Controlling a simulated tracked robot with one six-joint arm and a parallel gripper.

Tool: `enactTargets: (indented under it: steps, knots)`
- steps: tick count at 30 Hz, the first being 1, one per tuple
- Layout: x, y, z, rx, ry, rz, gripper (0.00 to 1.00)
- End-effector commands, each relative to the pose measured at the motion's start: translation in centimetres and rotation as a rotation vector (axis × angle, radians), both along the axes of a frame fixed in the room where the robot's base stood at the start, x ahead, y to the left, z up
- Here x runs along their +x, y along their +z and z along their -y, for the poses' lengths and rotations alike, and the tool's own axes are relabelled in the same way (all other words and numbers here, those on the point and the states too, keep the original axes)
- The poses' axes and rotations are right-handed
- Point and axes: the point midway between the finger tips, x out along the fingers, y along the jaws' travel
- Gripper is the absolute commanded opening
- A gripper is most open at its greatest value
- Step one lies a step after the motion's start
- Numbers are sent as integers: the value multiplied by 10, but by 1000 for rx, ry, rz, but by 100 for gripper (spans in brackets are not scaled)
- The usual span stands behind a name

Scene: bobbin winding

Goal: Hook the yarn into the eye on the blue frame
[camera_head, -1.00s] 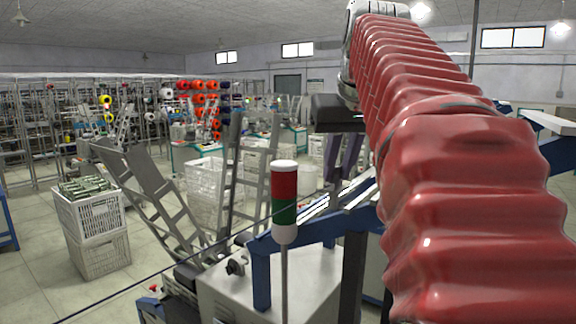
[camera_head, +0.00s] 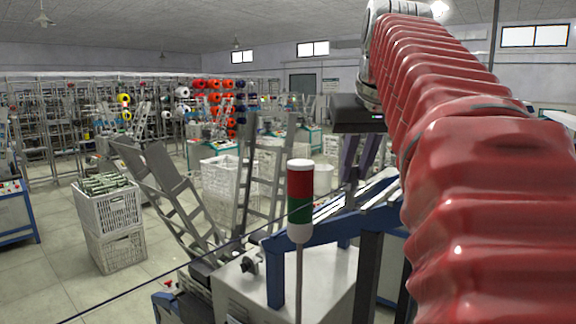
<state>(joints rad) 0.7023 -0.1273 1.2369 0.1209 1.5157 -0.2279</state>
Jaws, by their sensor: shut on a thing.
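My gripper (camera_head: 354,178) hangs from the far end of my red-sleeved arm, right of centre, with its two dark purple fingers pointing down. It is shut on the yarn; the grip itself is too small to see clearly. The yarn (camera_head: 150,284) is a thin dark line rising from the bottom left towards the fingers, passing behind the signal post. The blue frame (camera_head: 325,233) stands below the gripper, over a pale machine housing. The fingertips appear just above its sloping bars; the gap cannot be judged. I cannot make out the eye.
A red, white and green signal post (camera_head: 300,200) stands in front of the blue frame. Grey ladder-like racks (camera_head: 170,190) lean behind the machine. Stacked white crates (camera_head: 118,250) stand at the left. Open floor (camera_head: 60,285) lies at the lower left.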

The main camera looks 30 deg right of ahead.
Motion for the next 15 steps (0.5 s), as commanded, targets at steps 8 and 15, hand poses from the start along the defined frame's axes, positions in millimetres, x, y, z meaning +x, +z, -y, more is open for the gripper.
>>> enactTargets:
  steps: [8,15]
  knots:
    - [0,-20,1,26,1,-40,0]
    - [0,-22,1,26,1,-40,0]
